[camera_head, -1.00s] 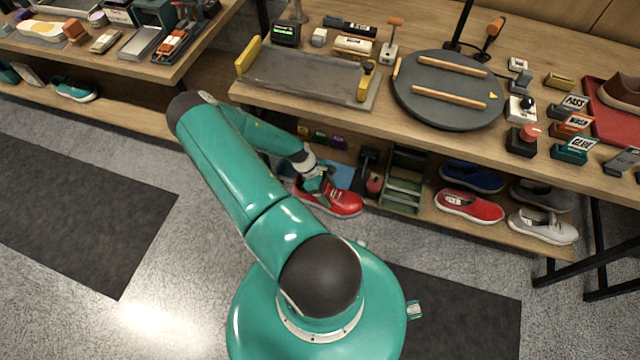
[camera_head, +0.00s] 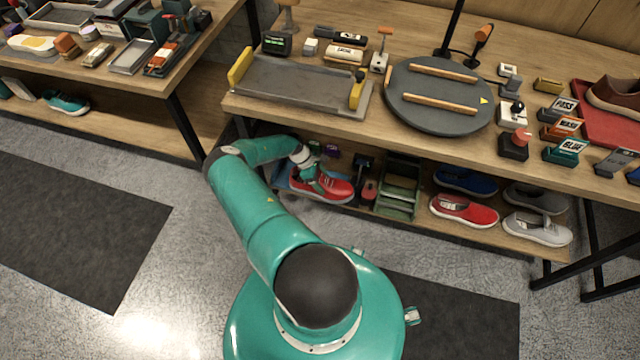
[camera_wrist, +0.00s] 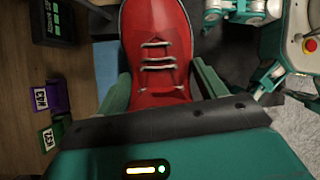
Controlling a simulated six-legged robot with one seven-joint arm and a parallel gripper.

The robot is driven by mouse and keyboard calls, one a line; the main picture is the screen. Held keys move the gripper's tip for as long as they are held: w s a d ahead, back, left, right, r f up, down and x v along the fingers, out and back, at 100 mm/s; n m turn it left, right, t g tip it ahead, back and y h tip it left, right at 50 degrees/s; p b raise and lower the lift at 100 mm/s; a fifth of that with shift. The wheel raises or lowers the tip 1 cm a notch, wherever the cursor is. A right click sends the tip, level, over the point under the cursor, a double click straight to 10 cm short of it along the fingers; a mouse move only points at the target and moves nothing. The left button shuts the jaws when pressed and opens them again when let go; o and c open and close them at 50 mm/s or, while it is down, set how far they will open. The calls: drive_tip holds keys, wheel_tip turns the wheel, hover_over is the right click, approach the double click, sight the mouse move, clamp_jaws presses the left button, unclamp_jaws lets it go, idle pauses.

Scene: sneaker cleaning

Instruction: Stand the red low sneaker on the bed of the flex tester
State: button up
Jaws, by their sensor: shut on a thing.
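The red low sneaker (camera_head: 333,189) with white laces is in my gripper (camera_head: 316,180), at the front of the lower shelf, below the tabletop. In the wrist view the sneaker (camera_wrist: 158,55) lies between the two green fingers, which are shut on its sides. Its toe points right in the head view; its heel is hidden by my gripper. The grey bed with yellow ends (camera_head: 300,88), which looks like the flex tester, is on the tabletop above and slightly left. The bed is empty.
The wooden tabletop edge (camera_head: 400,143) overhangs near my arm. On the lower shelf are a blue mat (camera_head: 281,182), a green rack (camera_head: 398,190), another red shoe (camera_head: 464,210) and a grey shoe (camera_head: 537,228). A round grey turntable (camera_head: 440,118) stands right of the bed.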

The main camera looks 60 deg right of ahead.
sight(320, 183)
drive_tip(key=shift+w+d+f, duration=0.4)
drive_tip(key=shift+d+f, duration=0.05)
drive_tip(key=shift+f, duration=0.2)
drive_tip(key=shift+w+f, duration=0.1)
drive_tip(key=shift+f, duration=1.6)
drive_tip(key=shift+f, duration=0.35)
drive_tip(key=o, duration=1.3)
drive_tip(key=shift+r, duration=0.45)
drive_tip(key=v, duration=0.7)
drive_tip(key=shift+w+r, duration=0.15)
drive_tip(key=shift+w, duration=0.05)
